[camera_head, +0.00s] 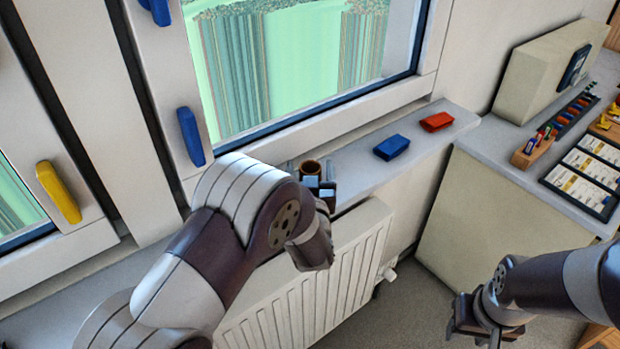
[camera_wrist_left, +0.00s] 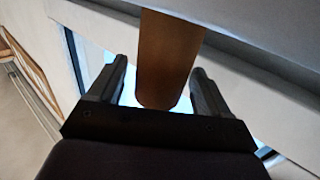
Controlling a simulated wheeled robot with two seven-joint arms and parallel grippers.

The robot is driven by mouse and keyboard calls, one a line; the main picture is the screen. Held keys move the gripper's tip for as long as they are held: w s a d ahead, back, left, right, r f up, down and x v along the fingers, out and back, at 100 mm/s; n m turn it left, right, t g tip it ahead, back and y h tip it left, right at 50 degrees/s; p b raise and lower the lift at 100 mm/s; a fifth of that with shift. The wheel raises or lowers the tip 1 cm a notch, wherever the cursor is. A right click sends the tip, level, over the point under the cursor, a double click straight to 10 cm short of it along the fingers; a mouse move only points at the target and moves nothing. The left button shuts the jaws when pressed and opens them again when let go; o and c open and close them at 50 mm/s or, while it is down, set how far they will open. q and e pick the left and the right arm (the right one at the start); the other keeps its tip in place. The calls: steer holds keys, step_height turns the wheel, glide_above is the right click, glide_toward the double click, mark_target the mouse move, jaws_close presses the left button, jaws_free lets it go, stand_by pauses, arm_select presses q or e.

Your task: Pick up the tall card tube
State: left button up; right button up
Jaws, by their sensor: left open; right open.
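The tall card tube (camera_head: 310,167) is brown and shows as a round open top at the window sill, mostly hidden behind my left gripper (camera_head: 318,187). In the left wrist view the tube (camera_wrist_left: 168,58) stands between the two fingers of my left gripper (camera_wrist_left: 157,82). The fingers are open, one on each side, with a visible gap on the left side. Whether the right finger touches it I cannot tell. My right gripper (camera_head: 467,316) is open and empty, low at the right, away from the tube.
The sill (camera_head: 352,172) also bears a blue block (camera_head: 391,147) and a red block (camera_head: 437,122), to the right of the tube. A radiator (camera_head: 300,298) stands below it. The window (camera_head: 300,70) is behind. A counter (camera_head: 500,150) with small items is at the right.

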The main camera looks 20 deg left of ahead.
arm_select(q)
steer(key=shift+w, duration=0.3)
steer(key=shift+s, duration=0.2)
steer(key=c, duration=1)
